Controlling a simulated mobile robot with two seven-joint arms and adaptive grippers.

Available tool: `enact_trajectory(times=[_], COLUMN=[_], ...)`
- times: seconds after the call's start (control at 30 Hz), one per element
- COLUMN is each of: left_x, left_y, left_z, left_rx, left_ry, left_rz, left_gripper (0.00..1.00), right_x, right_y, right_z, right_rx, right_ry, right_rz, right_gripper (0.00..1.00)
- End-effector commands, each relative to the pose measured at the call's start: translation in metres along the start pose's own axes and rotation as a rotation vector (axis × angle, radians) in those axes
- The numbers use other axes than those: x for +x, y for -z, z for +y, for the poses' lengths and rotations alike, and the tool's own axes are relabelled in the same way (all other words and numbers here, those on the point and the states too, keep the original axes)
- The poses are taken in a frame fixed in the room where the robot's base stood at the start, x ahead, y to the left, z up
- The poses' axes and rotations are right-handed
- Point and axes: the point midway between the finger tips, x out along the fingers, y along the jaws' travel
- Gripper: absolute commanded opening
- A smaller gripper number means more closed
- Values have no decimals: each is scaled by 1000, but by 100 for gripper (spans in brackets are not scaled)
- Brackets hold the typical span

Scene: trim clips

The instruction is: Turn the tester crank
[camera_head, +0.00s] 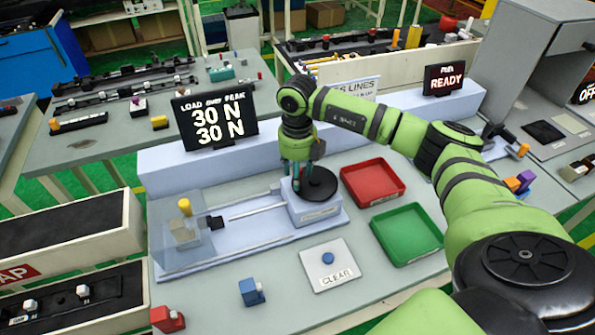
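The tester (258,232) is a pale blue base on the bench. Its crank (322,186) is a black disc on a pale block at the right end. A thin rod (256,212) runs left from the block toward a clear guard box holding a grey block with a yellow-topped part (185,209). My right gripper (295,186) points down at the crank disc's left side, its teal fingers low at the disc. I cannot tell whether they are closed on a handle. The load screen (214,118) reads 30 N on both lines. My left gripper is not in view.
A red tray (372,182) and a green tray (407,234) lie right of the tester. A CLEAR button panel (328,264) is in front, with a blue clip (251,292) and a red clip (167,319) nearby. A READY screen (444,78) stands at the back right.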

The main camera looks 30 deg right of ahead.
Motion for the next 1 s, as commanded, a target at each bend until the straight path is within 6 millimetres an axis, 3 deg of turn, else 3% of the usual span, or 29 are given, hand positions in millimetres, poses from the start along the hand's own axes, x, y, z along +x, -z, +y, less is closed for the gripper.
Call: enact_trajectory(times=[0.23,0.7,1.0], left_x=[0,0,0], left_y=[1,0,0], left_z=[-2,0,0], left_rx=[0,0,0], left_ry=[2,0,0], left_rz=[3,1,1], left_gripper=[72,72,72], right_x=[-17,-107,-120], right_y=[-1,-1,0], right_z=[0,0,0], right_rx=[0,0,0], right_ry=[-1,-1,0], right_rz=[-4,-3,1], right_gripper=[46,46,46])
